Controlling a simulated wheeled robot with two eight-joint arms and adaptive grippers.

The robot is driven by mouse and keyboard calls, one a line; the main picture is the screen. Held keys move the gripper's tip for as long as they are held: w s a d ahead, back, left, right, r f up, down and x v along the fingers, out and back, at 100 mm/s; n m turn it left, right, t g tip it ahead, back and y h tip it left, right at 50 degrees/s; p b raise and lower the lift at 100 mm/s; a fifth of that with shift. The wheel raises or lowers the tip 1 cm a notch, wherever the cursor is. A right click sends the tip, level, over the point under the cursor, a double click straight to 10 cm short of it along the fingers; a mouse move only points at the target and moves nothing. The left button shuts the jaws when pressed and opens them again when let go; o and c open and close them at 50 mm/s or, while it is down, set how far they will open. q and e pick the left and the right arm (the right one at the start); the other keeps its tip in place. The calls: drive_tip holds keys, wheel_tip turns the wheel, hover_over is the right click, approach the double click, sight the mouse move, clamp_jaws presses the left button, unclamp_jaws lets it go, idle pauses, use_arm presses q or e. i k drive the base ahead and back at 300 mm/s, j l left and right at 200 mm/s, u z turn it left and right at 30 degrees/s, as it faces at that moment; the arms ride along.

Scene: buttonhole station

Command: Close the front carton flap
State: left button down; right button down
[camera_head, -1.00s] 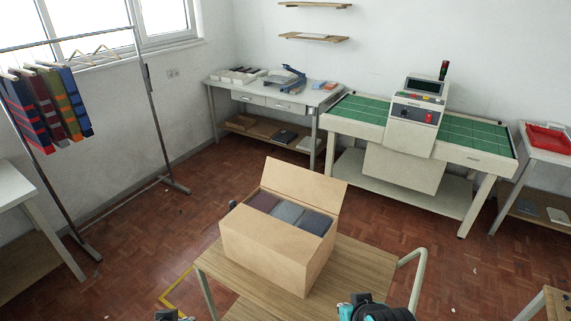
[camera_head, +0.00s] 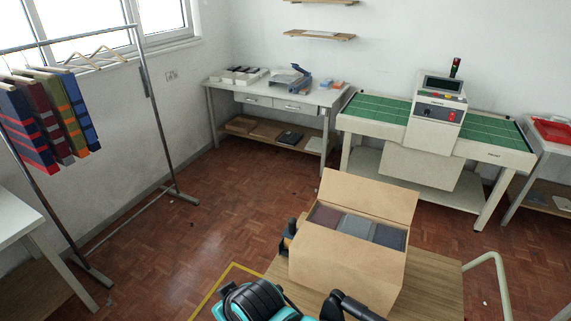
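The tan cardboard carton (camera_head: 345,268) sits on a wooden-topped cart, right of centre in the head view. Its top is open, with folded dark red, grey and blue-grey cloths (camera_head: 356,228) inside. A large flap (camera_head: 369,196) stands up along the far side, leaning back. No flap stands up along the near edge; I cannot tell whether the front flap hangs against the near wall. Teal and black parts of my arms show at the bottom edge, near the carton's front, partly cut off. I cannot make out the fingertips of either gripper.
The cart top (camera_head: 430,283) is bare right of the carton. A dark object (camera_head: 287,238) is at the carton's left end, partly hidden. A green-topped machine table (camera_head: 375,113) and white workbench (camera_head: 325,97) stand behind. A garment rack (camera_head: 160,125) is left, with open floor between.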

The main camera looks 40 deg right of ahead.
sight(390, 202)
drive_tip(key=i+j+u, duration=0.25)
drive_tip(key=i, duration=0.15)
drive_tip(key=i+u, duration=0.25)
drive_tip(key=i, duration=0.2)
drive_tip(key=i+z, duration=0.3)
drive_tip(key=z, duration=0.15)
drive_tip(key=i+j+z, duration=0.15)
drive_tip(key=i+z, duration=0.15)
drive_tip(key=z, duration=0.2)
drive_tip(key=i+z, duration=0.1)
drive_tip(key=z, duration=0.35)
drive_tip(key=i+z, duration=0.1)
drive_tip(key=z, duration=0.4)
drive_tip(key=i+j+z, duration=0.1)
drive_tip(key=z, duration=0.35)
drive_tip(key=j+z, duration=0.15)
drive_tip(key=z, duration=0.35)
drive_tip(key=i+j+z, duration=0.1)
drive_tip(key=z, duration=0.35)
